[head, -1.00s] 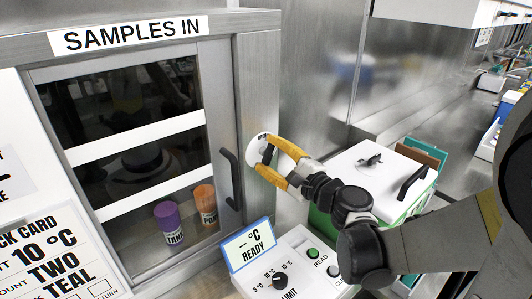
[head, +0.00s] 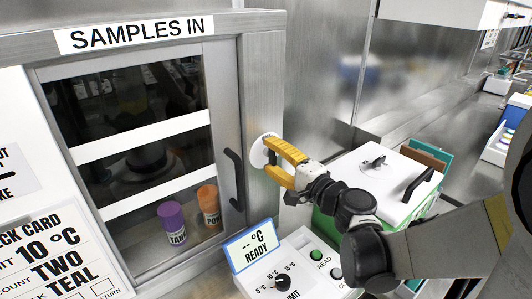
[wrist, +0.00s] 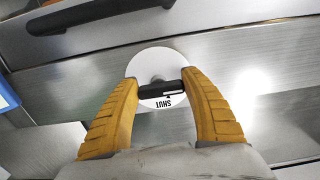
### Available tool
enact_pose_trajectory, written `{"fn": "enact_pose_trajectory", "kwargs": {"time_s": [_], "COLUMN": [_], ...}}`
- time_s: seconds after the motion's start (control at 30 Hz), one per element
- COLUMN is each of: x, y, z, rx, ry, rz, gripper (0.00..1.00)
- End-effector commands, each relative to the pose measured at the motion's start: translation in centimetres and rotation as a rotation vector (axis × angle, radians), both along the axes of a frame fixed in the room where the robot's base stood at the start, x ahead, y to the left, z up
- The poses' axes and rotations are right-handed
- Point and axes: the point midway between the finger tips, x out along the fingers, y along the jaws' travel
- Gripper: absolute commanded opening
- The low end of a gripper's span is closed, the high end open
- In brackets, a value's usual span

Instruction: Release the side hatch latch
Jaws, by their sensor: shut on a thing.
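The side hatch latch is a white round disc (head: 257,152) on the metal frame right of the glass door. In the wrist view the disc (wrist: 158,58) carries a black bar handle (wrist: 157,91) and the word SHUT, upside down in that picture, with a small pointer mark by it. My gripper (head: 268,156) has yellow fingers and is at the latch. In the wrist view my gripper (wrist: 162,85) is shut on the handle, one fingertip at each end of the bar. The fingers hide part of the disc in the head view.
The SAMPLES IN cabinet has a black door handle (head: 234,180) just left of the latch. Purple (head: 172,222) and orange (head: 208,204) containers stand behind the glass. A control panel (head: 300,262) is below. A white-lidded green box (head: 375,178) stands close right of my gripper.

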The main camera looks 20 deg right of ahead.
Motion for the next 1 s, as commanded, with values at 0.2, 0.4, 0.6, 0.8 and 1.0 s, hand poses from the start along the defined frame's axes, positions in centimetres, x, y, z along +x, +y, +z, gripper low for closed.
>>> {"fn": "enact_pose_trajectory", "kwargs": {"time_s": [0.2, 0.4, 0.6, 0.8, 1.0], "x": [0.0, 0.0, 0.0, -1.1, -4.9], "y": [0.0, 0.0, 0.0, -0.5, -2.2], "z": [0.0, 0.0, 0.0, 0.0, 0.0], "rx": [-0.002, -0.001, -0.001, 0.0, 0.0], "ry": [-0.001, 0.0, 0.0, 0.0, 0.0], "rz": [0.0, 0.0, 0.0, -0.001, -0.006], "gripper": [0.24, 0.78, 0.78, 0.78, 0.78]}}
